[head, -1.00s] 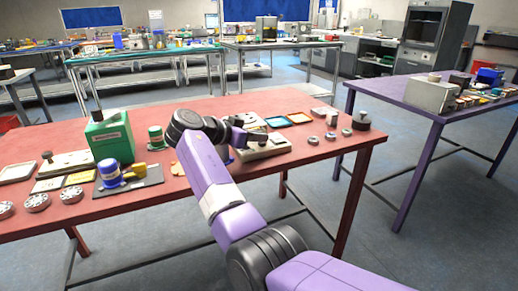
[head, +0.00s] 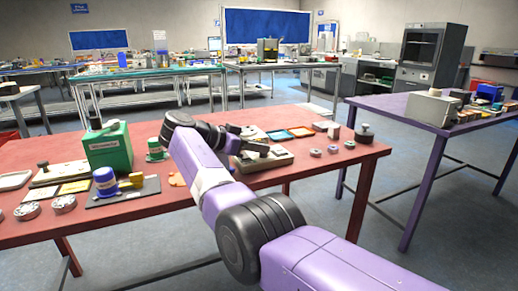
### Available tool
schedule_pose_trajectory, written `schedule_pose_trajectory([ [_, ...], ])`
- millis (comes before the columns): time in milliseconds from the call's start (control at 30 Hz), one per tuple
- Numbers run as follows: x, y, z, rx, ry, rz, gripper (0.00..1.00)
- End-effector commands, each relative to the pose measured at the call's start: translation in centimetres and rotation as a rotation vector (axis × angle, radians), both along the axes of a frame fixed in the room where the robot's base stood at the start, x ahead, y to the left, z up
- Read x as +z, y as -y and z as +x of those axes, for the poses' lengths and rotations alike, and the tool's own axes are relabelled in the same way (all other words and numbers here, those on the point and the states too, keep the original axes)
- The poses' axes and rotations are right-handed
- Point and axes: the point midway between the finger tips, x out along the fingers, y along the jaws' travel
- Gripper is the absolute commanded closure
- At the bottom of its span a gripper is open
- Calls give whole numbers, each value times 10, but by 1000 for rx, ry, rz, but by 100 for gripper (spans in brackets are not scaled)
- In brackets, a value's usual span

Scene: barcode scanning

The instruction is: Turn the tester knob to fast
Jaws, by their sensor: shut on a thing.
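The tester (head: 280,161) is a low beige-grey box near the middle of the red table (head: 330,168). My gripper (head: 262,149) is small and dark in the head view, low over the top of the tester. It is shut on what appears to be the tester knob. The fingers and my purple arm hide the knob, so I cannot read its setting or any markings.
Orange and teal trays (head: 299,132), small rings and a dark round weight (head: 364,134) lie to the right. The table's front right is clear.

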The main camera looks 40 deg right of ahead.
Motion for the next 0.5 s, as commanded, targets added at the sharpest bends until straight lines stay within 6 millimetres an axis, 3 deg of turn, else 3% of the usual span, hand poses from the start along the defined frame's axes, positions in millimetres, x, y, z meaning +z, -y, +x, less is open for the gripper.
schedule_pose_trajectory([
  [200,-4,0,-1,-3,-5,6,100],
  [233,-4,1,-1,-3,-5,6,87],
  [333,-4,1,-1,-2,-4,6,68],
  [500,-3,0,-1,-1,-3,4,67],
])
